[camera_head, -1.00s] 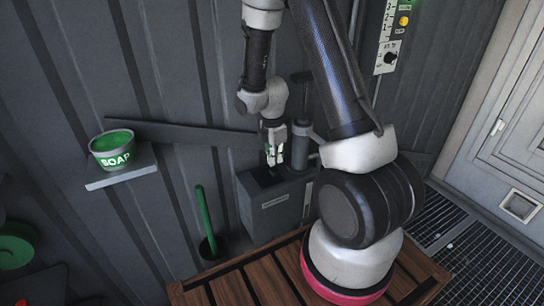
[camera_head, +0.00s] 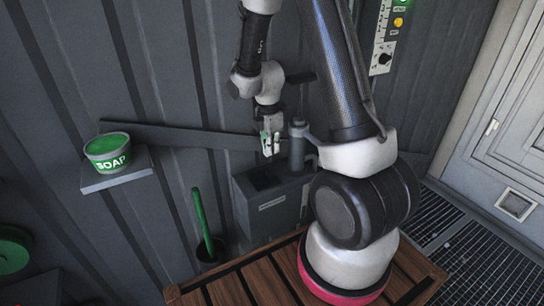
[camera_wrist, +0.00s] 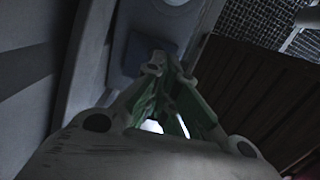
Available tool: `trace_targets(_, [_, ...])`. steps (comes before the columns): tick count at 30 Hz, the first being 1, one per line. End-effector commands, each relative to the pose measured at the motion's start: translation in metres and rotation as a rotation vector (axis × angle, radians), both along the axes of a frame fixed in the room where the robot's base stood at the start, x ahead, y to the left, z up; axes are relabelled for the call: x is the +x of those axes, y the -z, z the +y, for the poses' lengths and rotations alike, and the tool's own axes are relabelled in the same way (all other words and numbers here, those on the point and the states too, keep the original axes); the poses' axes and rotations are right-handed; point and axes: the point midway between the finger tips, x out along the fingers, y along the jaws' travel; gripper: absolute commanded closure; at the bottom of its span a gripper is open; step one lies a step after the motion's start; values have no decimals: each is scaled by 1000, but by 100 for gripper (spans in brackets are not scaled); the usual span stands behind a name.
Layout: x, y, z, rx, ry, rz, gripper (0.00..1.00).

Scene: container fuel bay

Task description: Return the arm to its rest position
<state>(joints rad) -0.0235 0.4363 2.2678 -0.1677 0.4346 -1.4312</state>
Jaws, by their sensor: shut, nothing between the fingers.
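My gripper (camera_head: 268,146) hangs fingers down just above the grey box (camera_head: 275,218) with the dark opening in its top. It is shut with nothing in it. In the wrist view, the green-padded fingers of my gripper (camera_wrist: 160,75) come together at their tips. My arm is bent, with its big elbow and base standing over the wooden slats.
A grey cylinder (camera_head: 298,148) stands at the box's back right. A green soap tub (camera_head: 108,152) sits on a wall shelf (camera_head: 118,178) at left. A green-handled tool stands in a dark pot (camera_head: 211,251). A control panel (camera_head: 384,40) and a door (camera_head: 512,150) are at right.

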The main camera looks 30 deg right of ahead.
Motion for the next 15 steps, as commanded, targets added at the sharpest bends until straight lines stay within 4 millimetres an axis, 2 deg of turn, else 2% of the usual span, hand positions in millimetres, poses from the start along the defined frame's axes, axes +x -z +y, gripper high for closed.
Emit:
trace_targets(3, [0,-16,1,-1,0,-2,100])
trace_targets(6, [0,-23,2,0,0,-1,100])
trace_targets(11, [-1,-25,2,0,9,0,100])
trace_targets(15, [-5,-25,1,-2,133,11,100])
